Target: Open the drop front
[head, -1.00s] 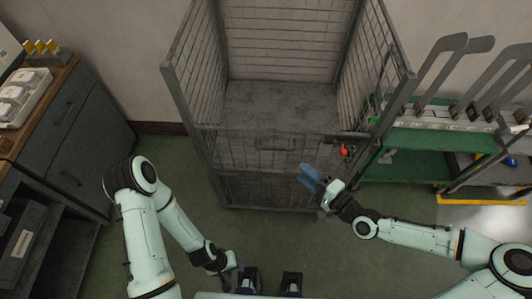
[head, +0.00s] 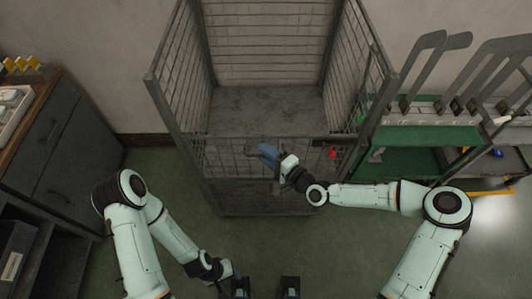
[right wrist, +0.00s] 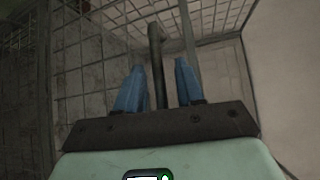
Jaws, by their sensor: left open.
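The grey wire cage (head: 175,95) stands ahead with its drop front (head: 225,158) upright across the near side. A red catch (head: 332,153) shows at the right of the front. My right gripper (head: 266,154) is at the middle of the drop front, at its handle. In the right wrist view its blue fingers (right wrist: 158,85) are apart, with a dark handle bar (right wrist: 156,55) between them and gaps on both sides. My left gripper (head: 232,277) is low near the bottom edge, open, away from the cage.
A dark cabinet with a wooden top (head: 60,100) stands at left. A green-shelved rack (head: 430,134) holding several grey sock boards (head: 425,65) stands close to the cage's right side. Green floor (head: 165,170) is free between the cabinet and cage.

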